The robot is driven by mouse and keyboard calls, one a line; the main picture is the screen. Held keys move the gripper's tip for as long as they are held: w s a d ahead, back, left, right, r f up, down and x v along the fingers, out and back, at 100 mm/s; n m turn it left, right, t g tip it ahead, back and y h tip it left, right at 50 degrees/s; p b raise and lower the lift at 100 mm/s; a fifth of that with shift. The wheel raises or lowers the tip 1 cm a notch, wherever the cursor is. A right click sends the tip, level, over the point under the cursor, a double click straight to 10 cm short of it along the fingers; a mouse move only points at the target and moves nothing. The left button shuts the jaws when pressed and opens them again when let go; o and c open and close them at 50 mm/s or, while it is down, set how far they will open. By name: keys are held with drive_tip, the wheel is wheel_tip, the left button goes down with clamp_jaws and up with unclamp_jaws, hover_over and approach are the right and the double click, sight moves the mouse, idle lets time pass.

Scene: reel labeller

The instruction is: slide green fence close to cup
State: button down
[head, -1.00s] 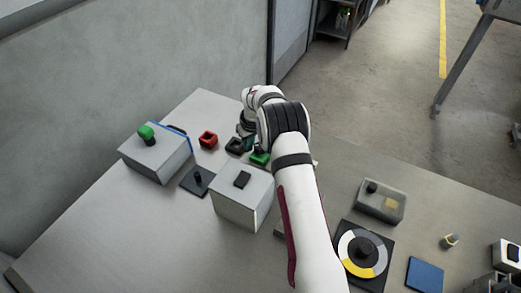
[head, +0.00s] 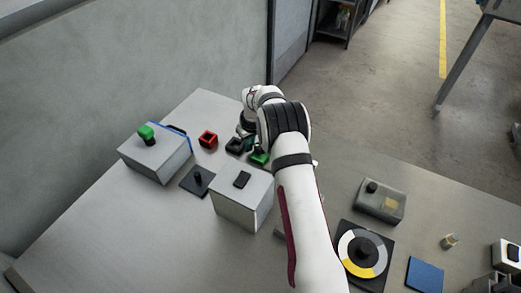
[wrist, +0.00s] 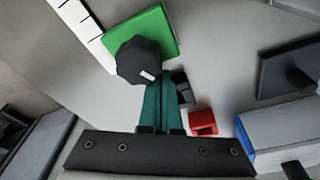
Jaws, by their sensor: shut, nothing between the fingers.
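The green fence (wrist: 170,28) is a flat green plate with a black knob (wrist: 140,60) carrying a white mark, beside a white scale strip (wrist: 82,22). In the head view the fence (head: 259,158) shows partly behind my arm. My gripper (wrist: 160,84) has its teal fingers together and empty, with the tips at the knob's edge; whether they touch it I cannot tell. In the head view my gripper (head: 249,144) is partly hidden by my wrist.
A grey box with a black knob (head: 246,205) stands in front of the fence. A box with a green button (head: 160,158) and a black plate with a post (head: 197,181) are at left. A dial (head: 364,252) and a blue pad (head: 425,275) are at right.

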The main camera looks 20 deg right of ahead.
drive_tip(key=shift+s+d, duration=2.95)
drive_tip(key=shift+s, duration=0.05)
idle(0.4)
drive_tip(key=shift+w+a, duration=0.4)
drive_tip(key=shift+w, duration=0.1)
wheel_tip(320, 180, up, 8)
idle(0.5)
drive_tip(key=s+a+r+m, duration=0.2)
drive_tip(key=s+a+r, duration=0.4)
drive_tip(key=s+r, duration=0.4)
drive_tip(key=s+a+r+m+g, duration=0.1)
drive_tip(key=s+a+m, duration=0.2)
drive_tip(key=s, duration=1.1)
drive_tip(key=s+a+r+m+g+y, duration=0.1)
drive_tip(key=s+a+m, duration=0.2)
drive_tip(key=s, duration=1.1)
drive_tip(key=shift+s+a+r+m, duration=0.25)
drive_tip(key=shift+a+r+m, duration=0.05)
drive_tip(key=shift+a, duration=0.15)
